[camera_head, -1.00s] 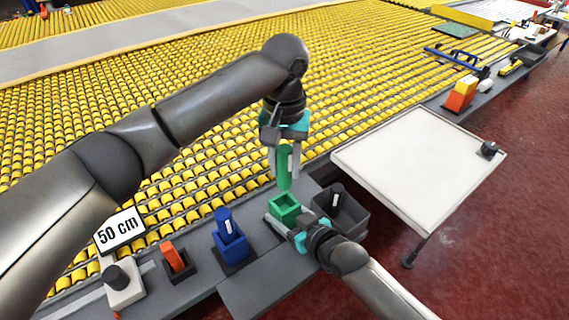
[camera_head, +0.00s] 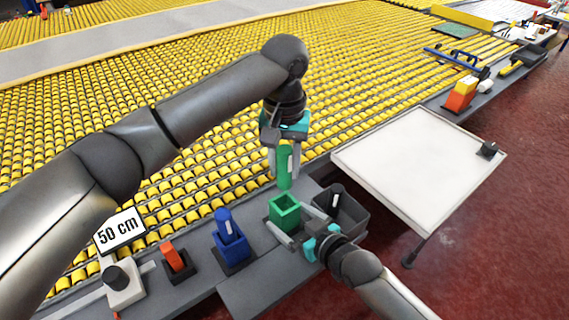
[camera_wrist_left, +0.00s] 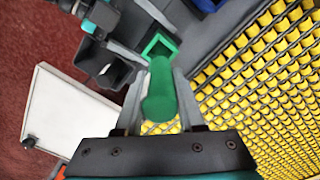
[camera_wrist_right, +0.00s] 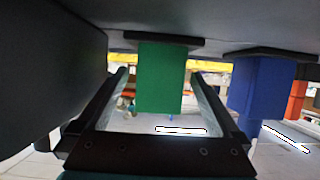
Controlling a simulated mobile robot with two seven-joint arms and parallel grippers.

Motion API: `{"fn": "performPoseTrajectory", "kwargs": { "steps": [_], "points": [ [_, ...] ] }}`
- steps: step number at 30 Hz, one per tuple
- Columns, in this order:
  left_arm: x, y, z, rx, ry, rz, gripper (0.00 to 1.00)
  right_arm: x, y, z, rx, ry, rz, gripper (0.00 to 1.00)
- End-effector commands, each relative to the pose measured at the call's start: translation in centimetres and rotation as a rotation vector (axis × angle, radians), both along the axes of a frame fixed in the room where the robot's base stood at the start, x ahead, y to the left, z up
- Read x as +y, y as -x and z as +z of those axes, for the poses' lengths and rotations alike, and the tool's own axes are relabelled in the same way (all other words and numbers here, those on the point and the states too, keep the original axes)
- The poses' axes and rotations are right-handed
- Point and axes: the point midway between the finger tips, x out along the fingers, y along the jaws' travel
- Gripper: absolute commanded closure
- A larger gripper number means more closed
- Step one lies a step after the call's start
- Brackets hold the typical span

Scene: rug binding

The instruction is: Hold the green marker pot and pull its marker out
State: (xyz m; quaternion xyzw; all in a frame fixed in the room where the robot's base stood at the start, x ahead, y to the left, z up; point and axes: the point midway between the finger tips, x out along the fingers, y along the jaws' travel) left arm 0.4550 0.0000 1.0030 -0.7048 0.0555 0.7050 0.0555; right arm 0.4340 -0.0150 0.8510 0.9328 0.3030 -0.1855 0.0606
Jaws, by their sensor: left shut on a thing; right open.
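The green marker (camera_head: 284,167) is held upright in my left gripper (camera_head: 284,170), above the green marker pot (camera_head: 285,213) and clear of it. In the left wrist view the green marker (camera_wrist_left: 160,92) lies between the shut fingers, with the open top of the green pot (camera_wrist_left: 161,46) beyond it. The green pot stands on the grey ledge, empty as far as its top shows. My right gripper (camera_head: 291,229) is open beside it. In the right wrist view the green pot (camera_wrist_right: 162,77) stands between the spread fingers, with gaps on both sides.
A dark grey bin (camera_head: 347,218) is close on the right. A white table (camera_head: 418,165) lies further right. Yellow rollers (camera_head: 346,90) fill the back.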

Motion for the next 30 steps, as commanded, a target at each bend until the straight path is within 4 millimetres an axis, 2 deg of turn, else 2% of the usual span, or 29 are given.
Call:
{"fn": "performPoseTrajectory", "kwargs": {
  "steps": [9,15,21,30],
  "points": [
    [0.0,0.0,0.0,0.000,0.000,0.000,1.00,-3.0,4.2,1.9,0.003,0.002,0.000,0.00],
    [0.0,0.0,0.0,0.000,0.000,0.000,1.00,-4.4,6.1,3.0,0.002,0.002,0.000,0.00],
    [0.0,0.0,0.0,0.000,0.000,0.000,1.00,-4.9,6.9,3.5,0.002,0.000,0.001,0.00],
    [0.0,0.0,0.0,0.000,0.000,0.000,1.00,-5.0,6.9,3.5,0.001,0.000,0.000,0.00]
  ]
}}
